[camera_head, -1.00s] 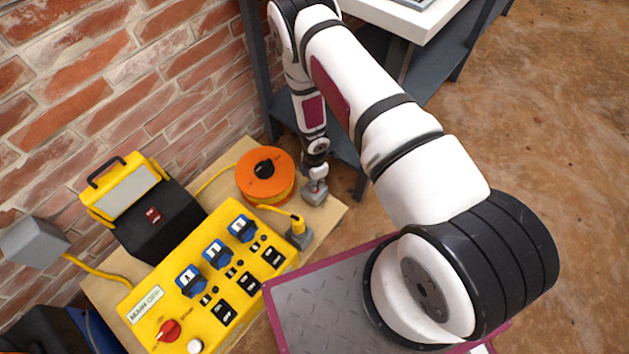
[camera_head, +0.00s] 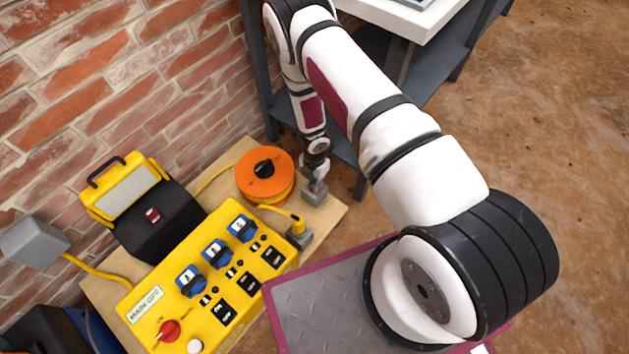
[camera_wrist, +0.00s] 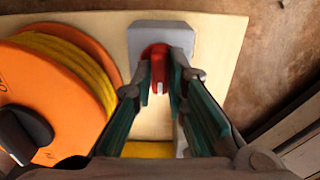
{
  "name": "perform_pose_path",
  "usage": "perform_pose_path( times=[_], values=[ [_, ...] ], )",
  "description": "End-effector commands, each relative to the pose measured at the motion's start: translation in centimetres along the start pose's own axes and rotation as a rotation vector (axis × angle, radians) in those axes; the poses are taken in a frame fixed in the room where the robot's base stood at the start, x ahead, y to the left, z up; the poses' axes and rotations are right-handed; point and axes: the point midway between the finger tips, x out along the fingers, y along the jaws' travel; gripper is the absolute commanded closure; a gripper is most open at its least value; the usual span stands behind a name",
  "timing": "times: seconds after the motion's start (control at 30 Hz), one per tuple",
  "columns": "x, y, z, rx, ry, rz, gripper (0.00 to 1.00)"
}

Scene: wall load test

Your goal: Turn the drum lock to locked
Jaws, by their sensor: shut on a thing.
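The drum lock is a small grey block (camera_head: 314,195) with a red knob on top, at the board's edge right of the orange cable drum (camera_head: 266,176). In the wrist view the grey block (camera_wrist: 172,35) lies at the top centre. Its red knob (camera_wrist: 157,58) has a white mark pointing down the picture. My gripper (camera_wrist: 161,78) is shut on the red knob, with one finger on each side. In the head view my gripper (camera_head: 319,174) comes down onto the lock from above. The fingers hide part of the knob, and no lock label is readable.
A yellow plug (camera_head: 298,226) sits on a grey block close by. A dark shelf frame (camera_head: 361,180) rises just right of my gripper. A brick wall is behind.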

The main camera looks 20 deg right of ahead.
Motion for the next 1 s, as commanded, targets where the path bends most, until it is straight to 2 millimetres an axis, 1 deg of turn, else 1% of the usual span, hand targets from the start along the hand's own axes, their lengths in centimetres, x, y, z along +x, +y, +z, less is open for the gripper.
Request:
perform_pose_path(
  times=[0.2,0.23,0.3,0.57,0.67,0.77,0.83,1.0],
  values=[
    [0.0,0.1,-0.2,-0.004,0.003,0.001,1.0],
    [0.0,0.1,-0.2,-0.004,0.003,0.001,0.8],
    [0.0,0.1,-0.1,-0.003,0.003,0.001,0.67],
    [0.0,0.0,-0.1,-0.001,0.001,0.0,0.67],
    [-0.3,0.1,0.0,-0.002,0.001,0.001,0.67],
    [-1.2,0.1,0.0,-0.003,0.0,0.002,0.67],
    [-2.3,0.1,0.0,-0.002,0.0,0.002,0.67],
    [-5.7,0.2,0.0,-0.005,-0.002,0.003,0.67]
  ],
)
